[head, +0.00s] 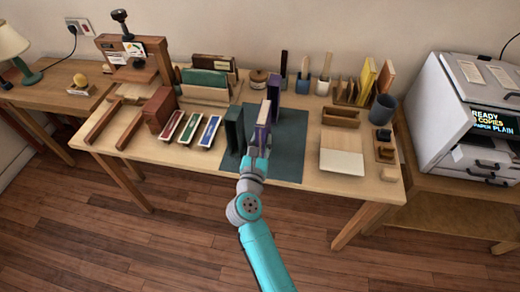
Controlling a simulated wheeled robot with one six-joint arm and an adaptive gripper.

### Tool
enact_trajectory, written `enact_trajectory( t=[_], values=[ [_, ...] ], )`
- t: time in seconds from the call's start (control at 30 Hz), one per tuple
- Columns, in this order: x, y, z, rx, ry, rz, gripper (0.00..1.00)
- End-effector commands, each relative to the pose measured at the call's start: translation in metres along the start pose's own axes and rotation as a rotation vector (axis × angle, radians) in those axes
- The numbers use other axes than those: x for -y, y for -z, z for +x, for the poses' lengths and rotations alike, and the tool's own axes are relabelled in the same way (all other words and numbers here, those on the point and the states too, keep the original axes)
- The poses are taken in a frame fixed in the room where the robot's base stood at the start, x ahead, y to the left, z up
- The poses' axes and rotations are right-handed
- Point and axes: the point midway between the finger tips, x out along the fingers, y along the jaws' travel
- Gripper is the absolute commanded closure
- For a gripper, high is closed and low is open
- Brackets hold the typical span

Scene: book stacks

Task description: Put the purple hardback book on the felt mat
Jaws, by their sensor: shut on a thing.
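The purple hardback book (263,134) is upright, its pale page edge facing up. My gripper (258,152) is shut on it at its near end; the arm partly hides the fingers. In the picture the book lies over the dark grey-green felt mat (288,158), which is on the table. I cannot tell whether the book's lower edge touches the mat. A dark green book (234,130) stands upright at the mat's left side, left of the held book. Another dark purple upright piece (273,97) shows just behind the held book.
Three coloured trays (191,128) and a red-brown box (159,110) stand to the left. A pale board (341,160), a wooden box (341,116) and a dark cup (383,109) are to the right. Pots with tools (303,84) line the back. The mat's right part is clear.

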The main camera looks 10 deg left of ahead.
Motion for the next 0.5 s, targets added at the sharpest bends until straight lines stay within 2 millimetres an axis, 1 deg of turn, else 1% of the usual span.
enact_trajectory(
  t=[0.03,0.17,0.4,0.5],
  values=[
    [0.0,0.005,0.0,0.001,-0.001,-0.001,1.0],
    [0.0,0.014,0.0,0.002,0.0,0.0,1.0],
    [0.0,0.043,0.001,0.001,0.0,0.0,1.0],
    [-0.001,0.049,0.001,0.002,-0.001,0.001,1.0]
  ],
)
